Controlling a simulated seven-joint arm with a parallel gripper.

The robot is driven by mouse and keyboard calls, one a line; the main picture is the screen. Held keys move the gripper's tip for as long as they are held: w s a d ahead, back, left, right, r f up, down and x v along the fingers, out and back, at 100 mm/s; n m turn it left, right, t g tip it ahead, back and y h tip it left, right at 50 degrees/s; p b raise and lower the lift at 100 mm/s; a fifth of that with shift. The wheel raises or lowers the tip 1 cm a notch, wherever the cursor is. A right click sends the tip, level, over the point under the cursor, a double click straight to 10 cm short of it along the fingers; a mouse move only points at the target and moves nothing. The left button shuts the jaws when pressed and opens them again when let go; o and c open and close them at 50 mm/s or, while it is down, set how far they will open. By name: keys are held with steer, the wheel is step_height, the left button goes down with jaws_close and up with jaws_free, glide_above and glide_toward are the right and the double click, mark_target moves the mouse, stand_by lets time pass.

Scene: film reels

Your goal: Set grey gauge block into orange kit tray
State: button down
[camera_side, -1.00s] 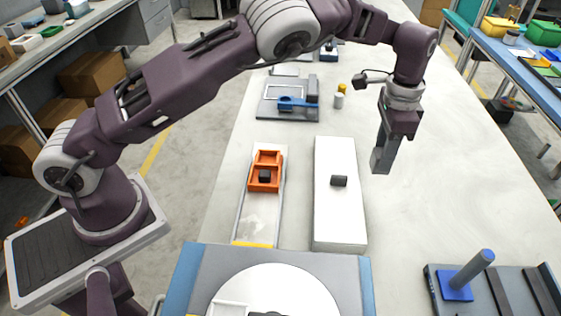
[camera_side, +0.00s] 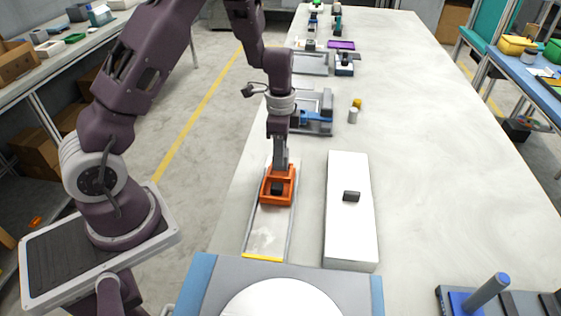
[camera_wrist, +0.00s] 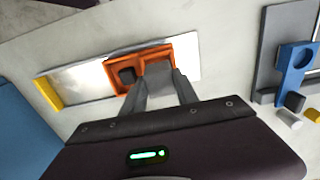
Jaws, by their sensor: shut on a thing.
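The orange kit tray (camera_side: 264,199) lies on a pale strip on the table. A dark block (camera_side: 277,188) sits in its near compartment. My gripper (camera_side: 281,160) points down at the tray's far compartment. In the wrist view, my gripper (camera_wrist: 160,92) is shut on the grey gauge block (camera_wrist: 158,76), which is between the fingers. The block overlaps the right compartment of the tray (camera_wrist: 122,58), beside the dark block (camera_wrist: 127,75). The block's lower end is hidden, so I cannot tell whether it touches the tray floor.
A long white box (camera_side: 348,225) stands right of the strip with a dark block (camera_side: 351,196) on top. Behind the tray is a grey fixture with a blue part (camera_side: 313,118). A white cylinder (camera_side: 353,116) stands nearby.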

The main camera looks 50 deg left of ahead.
steer(key=shift+f, duration=1.5)
steer(key=shift+f, duration=0.15)
steer(key=c, duration=0.9)
jaws_free()
